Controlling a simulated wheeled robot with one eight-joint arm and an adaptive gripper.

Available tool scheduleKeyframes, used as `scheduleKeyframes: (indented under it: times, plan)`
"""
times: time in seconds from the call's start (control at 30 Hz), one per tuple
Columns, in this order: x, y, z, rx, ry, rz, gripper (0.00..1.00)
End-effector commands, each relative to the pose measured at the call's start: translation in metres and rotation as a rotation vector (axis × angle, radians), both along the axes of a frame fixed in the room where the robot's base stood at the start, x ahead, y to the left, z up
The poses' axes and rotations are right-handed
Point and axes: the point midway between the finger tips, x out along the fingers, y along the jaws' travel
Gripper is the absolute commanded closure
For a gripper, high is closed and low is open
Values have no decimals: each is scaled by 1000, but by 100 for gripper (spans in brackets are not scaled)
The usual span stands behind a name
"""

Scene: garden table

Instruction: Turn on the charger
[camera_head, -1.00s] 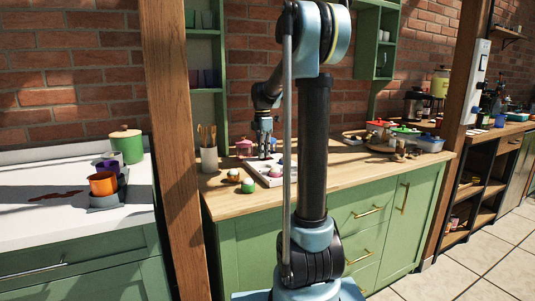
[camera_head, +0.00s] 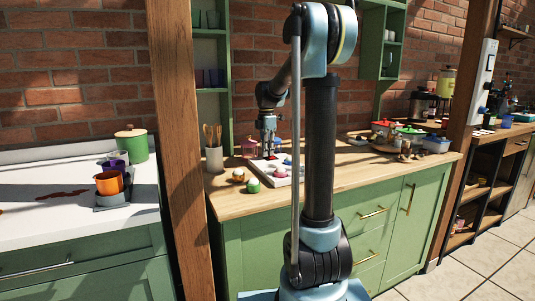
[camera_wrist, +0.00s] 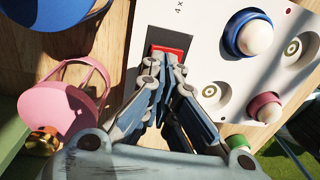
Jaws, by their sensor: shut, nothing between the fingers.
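The charger (camera_wrist: 207,22) is a white panel on the wooden counter, with "4 x" printed on it. It also shows in the head view (camera_head: 262,173). A red rectangular switch (camera_wrist: 180,44) in a dark frame sits near its edge in the wrist view. My gripper (camera_wrist: 172,58) is shut and empty, with its fingertips right at the switch and covering part of it. I cannot tell whether they touch or press it, or whether the switch is on. In the head view my gripper (camera_head: 268,152) points down over the charger.
A blue round item (camera_wrist: 247,33) and a pink one (camera_wrist: 265,107) sit on the charger beside empty round sockets. A pink container (camera_wrist: 62,108) stands close to the left. A green round item (camera_head: 253,186) and a utensil pot (camera_head: 214,160) are on the counter (camera_head: 232,212).

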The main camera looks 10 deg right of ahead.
Motion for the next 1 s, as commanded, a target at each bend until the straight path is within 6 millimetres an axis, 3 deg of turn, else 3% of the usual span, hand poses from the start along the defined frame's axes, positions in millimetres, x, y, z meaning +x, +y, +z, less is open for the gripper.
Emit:
scheduleKeyframes:
  times: [0.27,0.8,1.0]
  plan:
    - [-1,0,10,0,0,1,100]
    - [-10,-3,103,0,1,2,100]
    - [-13,-2,128,0,1,3,100]
